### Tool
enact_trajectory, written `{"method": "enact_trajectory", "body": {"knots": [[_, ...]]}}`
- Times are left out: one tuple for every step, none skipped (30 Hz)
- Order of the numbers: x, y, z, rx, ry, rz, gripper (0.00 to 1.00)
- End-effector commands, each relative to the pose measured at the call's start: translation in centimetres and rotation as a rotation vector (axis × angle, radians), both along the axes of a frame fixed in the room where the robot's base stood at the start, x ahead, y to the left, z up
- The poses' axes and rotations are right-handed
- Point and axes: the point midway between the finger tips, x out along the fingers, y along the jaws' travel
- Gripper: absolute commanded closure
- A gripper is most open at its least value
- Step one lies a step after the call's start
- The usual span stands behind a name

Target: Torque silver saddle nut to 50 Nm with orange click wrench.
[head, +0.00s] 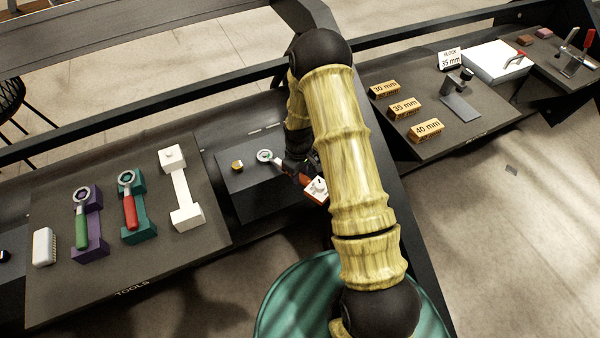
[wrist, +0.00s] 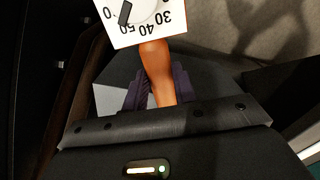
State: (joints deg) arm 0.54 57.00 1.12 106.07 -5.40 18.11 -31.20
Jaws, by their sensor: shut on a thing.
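My gripper (head: 297,168) is shut on the orange click wrench, whose handle (wrist: 157,72) passes between the dark fingers in the wrist view. The wrench's silver ring head (head: 265,156) is over the dark block in the head view. A white dial plate (head: 316,189) is at the handle's other end. In the wrist view the dial (wrist: 145,18) shows 30, 40 and 50 and a dark pointer, partly cut off by the frame. A small gold-coloured nut (head: 237,166) is left of the ring. The silver saddle nut is not clearly distinguishable; I cannot tell whether the ring is around it.
The tool board (head: 130,270) holds a green-handled wrench (head: 81,228), a red-handled wrench (head: 130,210) and an empty white cradle (head: 181,188). At right, gold blocks marked 30 mm (head: 384,89), 35 mm (head: 405,107) and 40 mm (head: 427,130) lie on another board.

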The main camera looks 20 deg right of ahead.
Motion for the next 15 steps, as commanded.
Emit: {"method": "enact_trajectory", "body": {"knots": [[0.05,0.0,-0.07,0.0,-0.001,0.0,1.0],[0.05,0.0,-0.12,0.0,-0.001,0.0,1.0],[0.05,0.0,-0.18,0.0,-0.001,0.0,1.0],[0.05,0.0,-0.22,0.0,-0.001,0.0,1.0],[0.04,0.0,-0.27,0.0,-0.001,0.0,1.0],[0.04,0.0,-0.33,0.0,-0.001,0.0,1.0],[0.04,-0.01,-0.38,0.0,-0.001,0.0,1.0],[0.05,0.0,-0.42,0.0,-0.001,0.0,1.0],[0.04,-0.01,-0.48,0.0,-0.001,0.0,1.0],[0.05,0.0,-0.52,0.0,-0.001,0.0,1.0],[0.05,0.0,-0.45,0.0,-0.001,0.0,1.0],[0.04,0.01,-0.44,0.0,-0.001,-0.001,1.0],[0.03,0.02,-0.43,0.0,-0.001,-0.002,1.0],[0.01,0.05,-0.43,0.0,-0.001,-0.003,1.0],[-0.01,0.1,-0.42,0.0,-0.001,-0.007,1.0]]}}
